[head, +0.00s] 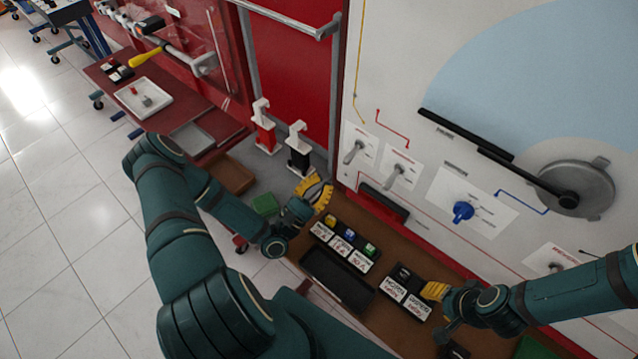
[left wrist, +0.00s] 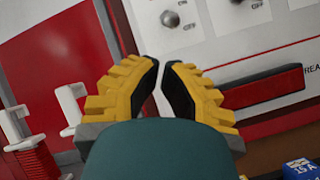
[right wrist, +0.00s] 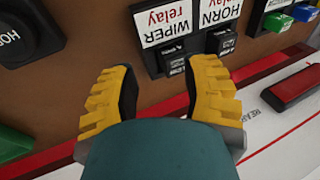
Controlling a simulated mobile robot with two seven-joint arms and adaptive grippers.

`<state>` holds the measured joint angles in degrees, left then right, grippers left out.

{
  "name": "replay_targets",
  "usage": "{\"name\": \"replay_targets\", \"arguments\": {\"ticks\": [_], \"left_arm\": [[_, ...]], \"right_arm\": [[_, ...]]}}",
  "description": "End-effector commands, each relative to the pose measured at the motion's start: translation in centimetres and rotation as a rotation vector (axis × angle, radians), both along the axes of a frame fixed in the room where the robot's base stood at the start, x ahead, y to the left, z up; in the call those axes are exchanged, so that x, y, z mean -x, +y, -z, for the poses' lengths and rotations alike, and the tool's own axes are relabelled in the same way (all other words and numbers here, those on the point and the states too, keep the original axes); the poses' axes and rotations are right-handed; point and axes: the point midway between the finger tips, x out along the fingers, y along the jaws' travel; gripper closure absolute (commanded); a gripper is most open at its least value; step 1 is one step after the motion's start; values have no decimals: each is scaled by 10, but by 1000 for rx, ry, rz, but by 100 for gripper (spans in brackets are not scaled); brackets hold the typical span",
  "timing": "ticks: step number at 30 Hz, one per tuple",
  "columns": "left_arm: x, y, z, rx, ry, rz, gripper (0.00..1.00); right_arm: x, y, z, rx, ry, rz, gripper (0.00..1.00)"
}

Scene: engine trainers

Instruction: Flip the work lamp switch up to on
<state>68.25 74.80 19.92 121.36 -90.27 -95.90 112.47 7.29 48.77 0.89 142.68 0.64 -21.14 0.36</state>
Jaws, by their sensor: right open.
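Two lever switches stand on white plates on the wall panel in the head view, a left one (head: 354,151) and a right one (head: 398,174). Their labels are too small to read there, so I cannot tell which is the work lamp switch. The left wrist view shows one lever (left wrist: 170,18) nearly end-on, with ON and OFF marks; its position is unclear. My left gripper (head: 320,192) is below the levers, touching neither; its fingers are partly open with a narrow, empty gap. My right gripper (head: 436,298) is open and empty over the bench, near the relay blocks (head: 404,284).
A blue knob (head: 462,211) and a round metal disc with a black arm (head: 570,190) are on the panel to the right. A red-and-black bar (head: 383,203) sits below the levers. A black tray (head: 337,279) and labelled blocks (head: 345,243) occupy the brown bench.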

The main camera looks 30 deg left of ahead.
Motion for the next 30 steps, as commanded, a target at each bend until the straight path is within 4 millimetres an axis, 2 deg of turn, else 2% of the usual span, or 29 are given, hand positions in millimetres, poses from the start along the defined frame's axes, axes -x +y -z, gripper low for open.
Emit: {"name": "replay_targets", "arguments": {"ticks": [6,12,30], "left_arm": [[-31,-9,-22,-1,-3,2,100],[-49,-14,-33,-1,-1,1,100],[-53,-15,-36,-1,13,0,100]], "right_arm": [[-2,0,-7,1,-5,4,53],[-3,-1,-9,2,-7,6,53],[-4,-1,-11,2,-8,6,53]]}}
